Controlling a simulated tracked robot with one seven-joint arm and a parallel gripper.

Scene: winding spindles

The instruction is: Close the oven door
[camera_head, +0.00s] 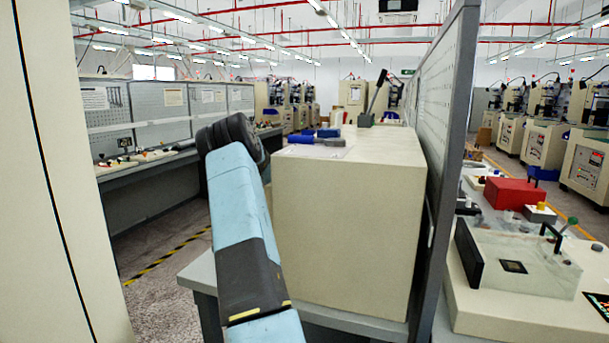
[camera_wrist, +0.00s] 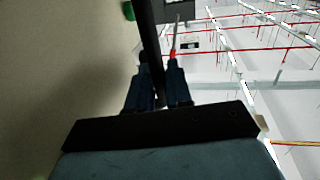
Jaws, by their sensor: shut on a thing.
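A cream box-shaped unit (camera_head: 345,225), which may be the oven, stands on a grey table in the head view. Its plain side faces me, and I cannot make out its door there. My light-blue arm reaches along its left side, and its dark wrist end hides my gripper. In the wrist view my gripper (camera_wrist: 159,78) is shut on a long dark bar (camera_wrist: 148,30). The bar runs up and out of the picture beside a beige surface (camera_wrist: 65,60). It may be the door's handle; I cannot tell how far the door stands open.
A blue-handled tool (camera_head: 316,140) lies on top of the unit. A grey panel (camera_head: 447,130) rises close on its right. A cream cabinet (camera_head: 50,180) stands near on the left, with open floor between it and the table. A workbench (camera_head: 165,155) runs behind.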

